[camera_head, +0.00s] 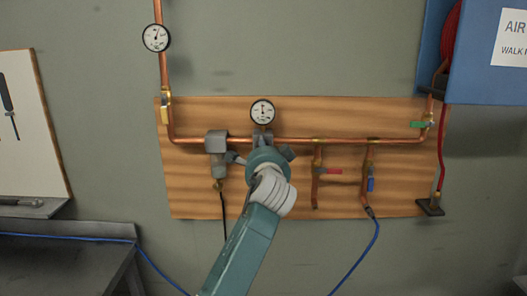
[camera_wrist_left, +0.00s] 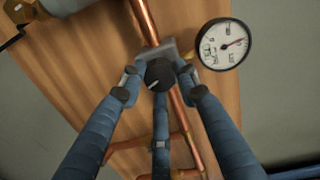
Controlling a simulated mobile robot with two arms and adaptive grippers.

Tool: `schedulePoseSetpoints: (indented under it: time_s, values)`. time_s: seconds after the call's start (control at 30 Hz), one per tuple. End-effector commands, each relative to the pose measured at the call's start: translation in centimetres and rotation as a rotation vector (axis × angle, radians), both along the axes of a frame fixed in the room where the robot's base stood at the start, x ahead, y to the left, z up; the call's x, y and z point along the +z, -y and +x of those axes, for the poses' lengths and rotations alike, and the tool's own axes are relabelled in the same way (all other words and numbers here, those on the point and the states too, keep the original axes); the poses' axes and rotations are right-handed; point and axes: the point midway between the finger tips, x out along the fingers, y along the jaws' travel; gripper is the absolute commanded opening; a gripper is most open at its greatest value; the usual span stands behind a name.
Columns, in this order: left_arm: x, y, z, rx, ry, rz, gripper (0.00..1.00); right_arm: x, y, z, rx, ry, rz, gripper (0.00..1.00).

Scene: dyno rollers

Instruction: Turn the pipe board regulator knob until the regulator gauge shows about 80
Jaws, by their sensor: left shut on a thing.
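The pipe board (camera_head: 190,203) is a wooden panel on the wall with copper pipes. The regulator gauge (camera_head: 262,112) is a round white dial above the pipe. It also shows in the left wrist view (camera_wrist_left: 222,45), with a red needle; its numbers are too small to read surely. The regulator knob (camera_wrist_left: 159,74) is black with a white mark, on a grey body. My left gripper (camera_wrist_left: 158,82) has its three blue fingers closed around the knob. In the head view my left gripper (camera_head: 264,157) covers the knob. My right gripper is not in view.
A second gauge (camera_head: 156,38) sits on the upright pipe at the upper left. A grey filter unit (camera_head: 217,152) is just left of my gripper. Valves with red (camera_head: 329,171) and blue (camera_head: 371,184) handles are to the right. A blue cabinet (camera_head: 487,60) is at the upper right.

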Motion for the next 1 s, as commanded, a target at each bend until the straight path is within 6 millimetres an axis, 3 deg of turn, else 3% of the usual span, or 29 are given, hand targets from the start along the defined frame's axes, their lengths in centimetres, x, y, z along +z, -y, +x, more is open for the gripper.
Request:
schedulePoseSetpoints:
  time_s: [0.43,0.47,0.53,0.87,1.0]
  values:
    - [-0.1,0.0,0.0,0.0,-0.001,-0.01,0.05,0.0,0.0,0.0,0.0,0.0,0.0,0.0]
    - [-0.1,0.0,0.0,0.0,-0.001,-0.01,0.35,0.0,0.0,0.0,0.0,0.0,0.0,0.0]
    - [-0.1,0.0,0.0,0.0,-0.001,-0.01,0.49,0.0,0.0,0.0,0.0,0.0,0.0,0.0]
    - [-0.1,0.0,-0.2,0.0,0.0,-0.01,0.5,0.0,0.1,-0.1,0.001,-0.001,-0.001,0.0]
    - [0.0,0.1,-1.4,-0.001,0.0,-0.011,0.5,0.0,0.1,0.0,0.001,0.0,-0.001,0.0]
